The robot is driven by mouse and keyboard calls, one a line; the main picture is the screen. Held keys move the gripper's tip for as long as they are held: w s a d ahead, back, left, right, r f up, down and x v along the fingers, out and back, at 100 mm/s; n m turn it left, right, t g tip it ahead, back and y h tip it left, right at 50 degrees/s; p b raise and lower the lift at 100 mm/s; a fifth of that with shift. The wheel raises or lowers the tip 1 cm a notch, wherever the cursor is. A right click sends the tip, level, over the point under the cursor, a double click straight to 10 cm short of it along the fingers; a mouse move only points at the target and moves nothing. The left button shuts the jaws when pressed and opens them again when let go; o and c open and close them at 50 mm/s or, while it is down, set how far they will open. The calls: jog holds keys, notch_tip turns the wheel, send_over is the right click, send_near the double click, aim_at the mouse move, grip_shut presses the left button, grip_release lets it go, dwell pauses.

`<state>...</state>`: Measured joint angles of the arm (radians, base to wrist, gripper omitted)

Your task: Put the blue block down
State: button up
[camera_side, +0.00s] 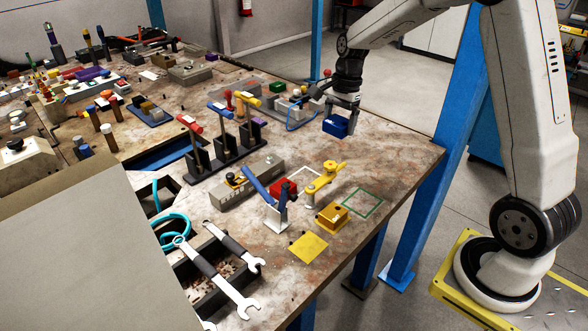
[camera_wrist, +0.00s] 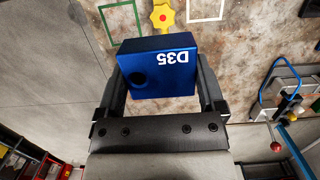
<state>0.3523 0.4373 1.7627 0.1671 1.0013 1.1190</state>
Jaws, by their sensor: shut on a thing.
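The blue block (camera_side: 336,126) is held in my gripper (camera_side: 343,116) over the right part of the table, near its far right edge. In the wrist view the blue block (camera_wrist: 150,75) shows white "D35" lettering and a dark round hole. My gripper (camera_wrist: 158,82) has one finger on each side of it. The block looks raised off the table; how high is hard to tell. A green square outline (camera_side: 362,188) and a white square outline (camera_side: 318,174) are marked on the table nearer the side camera. Both lie beyond the block in the wrist view.
A yellow block (camera_side: 333,217) and a red block (camera_side: 283,191) stand on the table (camera_side: 405,160). A yellow-handled valve (camera_side: 327,173) stands between the outlines. A lever bank (camera_side: 232,150) and a blue cable loop (camera_side: 290,117) are left of my gripper.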

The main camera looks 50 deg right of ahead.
jog(key=s+d+f+m+t+h, duration=0.1)
jog(key=s+d+f+m, duration=0.2)
jog(key=d+m, duration=0.3)
jog(key=s+d+f+m, duration=0.3)
jog(key=s+d+m, duration=0.3)
jog(key=m, duration=0.6)
jog(key=shift+s+d+t+h, duration=0.25)
jog(key=shift+d+t+h, duration=0.15)
jog(key=shift+d, duration=0.3)
jog(key=w+d+f, duration=0.2)
jog(key=w, duration=0.1)
jog(key=w+d+f, duration=0.2)
jog(key=w+f, duration=0.1)
jog(key=w, duration=0.1)
jog(key=w+d+f, duration=0.2)
jog(key=w+f, duration=0.1)
jog(key=shift+w+d, duration=0.15)
jog(key=shift+w, duration=0.2)
jog(key=shift+w+d+f, duration=0.3)
jog(key=shift+w+f, duration=0.2)
jog(key=shift+f, duration=0.1)
jog(key=shift+f, duration=0.1)
